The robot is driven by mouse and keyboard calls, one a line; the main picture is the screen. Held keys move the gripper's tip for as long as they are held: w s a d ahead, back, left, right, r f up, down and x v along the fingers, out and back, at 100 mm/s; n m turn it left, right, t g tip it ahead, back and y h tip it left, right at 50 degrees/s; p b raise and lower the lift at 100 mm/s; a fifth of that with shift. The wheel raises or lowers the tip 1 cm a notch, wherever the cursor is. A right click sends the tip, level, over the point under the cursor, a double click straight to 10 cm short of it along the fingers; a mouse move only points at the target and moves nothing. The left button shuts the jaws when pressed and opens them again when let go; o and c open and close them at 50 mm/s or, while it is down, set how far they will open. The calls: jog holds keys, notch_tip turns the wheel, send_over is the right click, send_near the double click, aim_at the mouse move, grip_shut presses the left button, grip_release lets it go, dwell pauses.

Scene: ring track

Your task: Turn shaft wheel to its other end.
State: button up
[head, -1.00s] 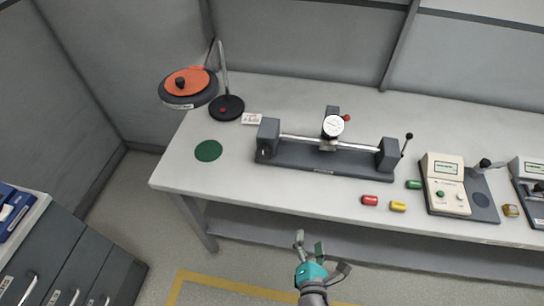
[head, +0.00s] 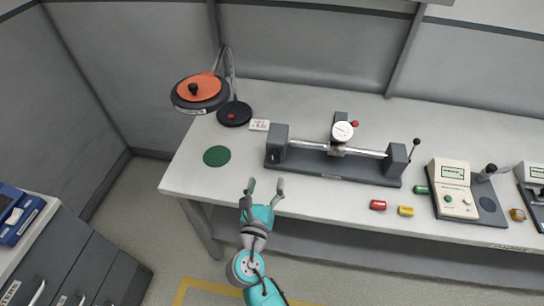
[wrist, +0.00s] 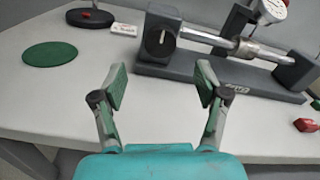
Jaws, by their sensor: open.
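The shaft fixture stands on the white bench: a dark grey base (head: 335,168) with end blocks at left (head: 277,145) and right (head: 395,163), and a silver shaft (head: 308,145) lying between them. A dial gauge (head: 343,131) stands over the shaft's middle. A thin lever with a black knob (head: 416,142) rises at the right end block. My gripper (head: 266,186) is open and empty at the bench's front edge, in front of the left end block. In the wrist view, the shaft (wrist: 205,37) lies beyond the right finger.
A green disc (head: 217,156) lies left on the bench. Behind it an orange-topped lamp (head: 200,90) on a black base (head: 234,114) overhangs. Red (head: 378,205), yellow (head: 406,211) and green (head: 421,189) pieces lie near the front right, beside a beige meter (head: 453,190).

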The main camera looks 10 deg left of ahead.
aim_at(272, 159)
jog(key=w, duration=1)
jog(key=shift+d, duration=0.15)
jog(key=c, duration=1.2)
